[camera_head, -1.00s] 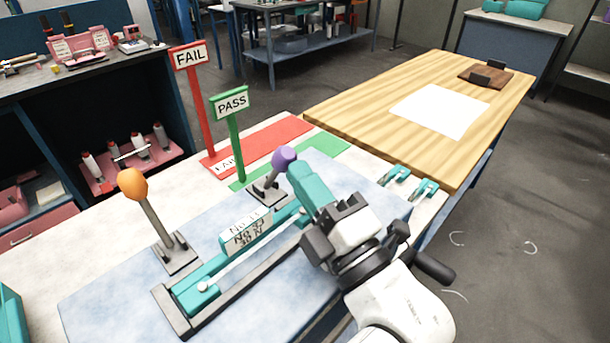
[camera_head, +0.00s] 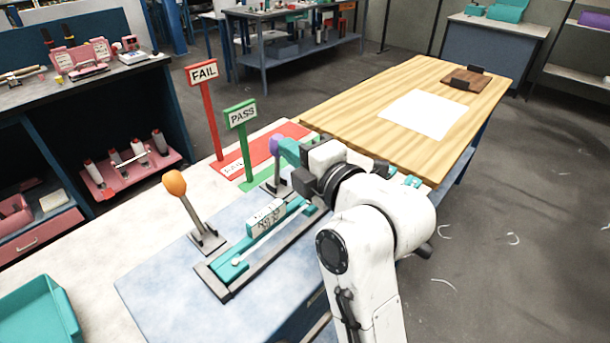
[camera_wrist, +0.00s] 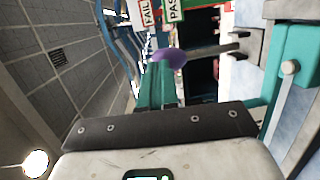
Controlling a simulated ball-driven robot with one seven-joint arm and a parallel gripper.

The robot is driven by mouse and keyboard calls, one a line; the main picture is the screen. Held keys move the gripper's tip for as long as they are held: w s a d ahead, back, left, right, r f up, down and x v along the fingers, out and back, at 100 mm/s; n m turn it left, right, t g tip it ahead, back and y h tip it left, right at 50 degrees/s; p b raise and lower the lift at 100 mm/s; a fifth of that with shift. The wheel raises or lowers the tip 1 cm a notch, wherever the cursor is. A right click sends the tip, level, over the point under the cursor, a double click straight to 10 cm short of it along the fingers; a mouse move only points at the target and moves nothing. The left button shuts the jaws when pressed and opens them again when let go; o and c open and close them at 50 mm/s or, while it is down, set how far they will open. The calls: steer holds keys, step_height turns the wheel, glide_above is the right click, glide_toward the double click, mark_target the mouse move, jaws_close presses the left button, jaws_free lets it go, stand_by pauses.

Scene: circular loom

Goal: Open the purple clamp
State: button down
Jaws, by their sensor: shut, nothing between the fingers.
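The purple clamp's knob (camera_head: 276,146) stands at the far end of the teal fixture (camera_head: 232,272), its lever close to upright. My gripper (camera_head: 288,151) is shut and empty, its teal fingers right beside the knob on the right. In the wrist view the purple knob (camera_wrist: 171,57) lies at the tips of my teal fingers (camera_wrist: 155,82); they look to be touching, but a small gap cannot be ruled out. The orange clamp (camera_head: 175,183) at the near end leans left.
A labelled part (camera_head: 266,218) lies along the fixture between the clamps. The red FAIL sign (camera_head: 203,75) and green PASS sign (camera_head: 240,115) stand behind the purple clamp. A teal tray (camera_head: 40,315) is at lower left. A wooden table (camera_head: 350,100) lies beyond.

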mark_target(276, 139)
steer(key=shift+g+h, duration=0.5)
steer(key=shift+g, duration=0.1)
steer(key=w+a, duration=0.1)
steer(key=w+a+r+p, duration=0.1)
steer(key=a, duration=0.1)
steer(key=shift+w, duration=0.3)
steer(key=shift+w+a+f+b, duration=0.1)
steer(key=shift+w+a+b, duration=0.3)
steer(key=shift+w+a, duration=0.4)
steer(key=shift+w+a+b, duration=0.35)
steer(key=shift+w+a, duration=0.15)
steer(key=shift+a, duration=0.45)
